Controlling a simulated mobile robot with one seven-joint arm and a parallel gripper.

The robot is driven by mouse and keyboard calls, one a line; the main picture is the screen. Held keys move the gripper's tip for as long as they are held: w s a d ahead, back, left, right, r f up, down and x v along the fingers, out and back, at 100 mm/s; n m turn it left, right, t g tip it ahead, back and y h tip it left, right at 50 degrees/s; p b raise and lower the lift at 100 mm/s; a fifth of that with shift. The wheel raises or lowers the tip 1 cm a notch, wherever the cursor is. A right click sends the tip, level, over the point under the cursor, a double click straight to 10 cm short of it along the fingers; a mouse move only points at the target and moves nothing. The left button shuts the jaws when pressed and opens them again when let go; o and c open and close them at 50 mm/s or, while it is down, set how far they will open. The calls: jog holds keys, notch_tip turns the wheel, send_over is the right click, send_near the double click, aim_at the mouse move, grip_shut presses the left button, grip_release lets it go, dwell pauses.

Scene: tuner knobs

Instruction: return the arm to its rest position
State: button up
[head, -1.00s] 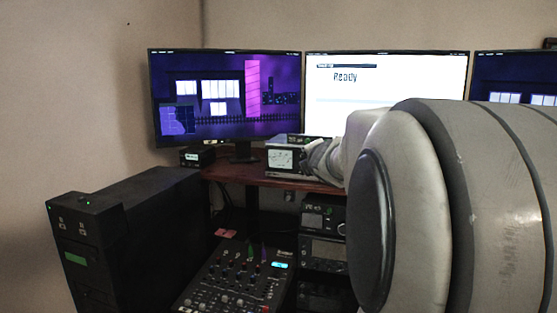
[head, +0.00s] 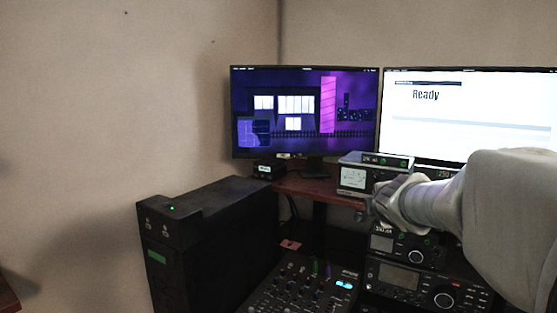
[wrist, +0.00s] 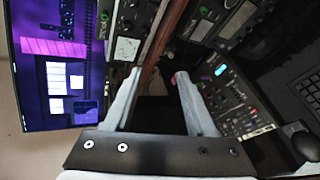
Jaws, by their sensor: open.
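My arm reaches in from the right edge of the head view, with its wrist end in front of the desk's radio gear. My gripper (wrist: 158,76) shows in the wrist view with its two fingers spread apart and nothing between them. Past the fingers are the reddish desk edge (wrist: 163,45) and a dark gap below it. In the head view the fingers are hard to make out at the end of the arm, close to the meter box (head: 353,178). I cannot tell whether they touch anything there.
A mixer (head: 300,285) and a radio with knobs (head: 405,276) sit below the desk shelf (head: 300,187). A black tower case (head: 215,240) stands left of them. Two monitors, one purple (head: 300,110) and one reading "Ready" (head: 470,115), stand behind. Free floor room shows little.

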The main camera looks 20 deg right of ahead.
jog(key=s+a+r+m+g+y+p, duration=0.1)
jog(key=s+a+r+m+p, duration=0.15)
jog(key=s+a+m, duration=0.35)
jog(key=s+a+r+m+g+y+p, duration=0.1)
jog(key=s+a+m+y+p, duration=0.2)
jog(key=a, duration=0.5)
jog(key=s+a+f+m+g+y+p, duration=0.2)
jog(key=s+a+f+m, duration=0.3)
jog(key=s+a, duration=0.7)
jog(key=shift+a+g+y+p, duration=0.4)
jog(key=shift+a+g+p, duration=0.1)
jog(key=shift+g, duration=0.4)
jog(key=shift+d, duration=0.15)
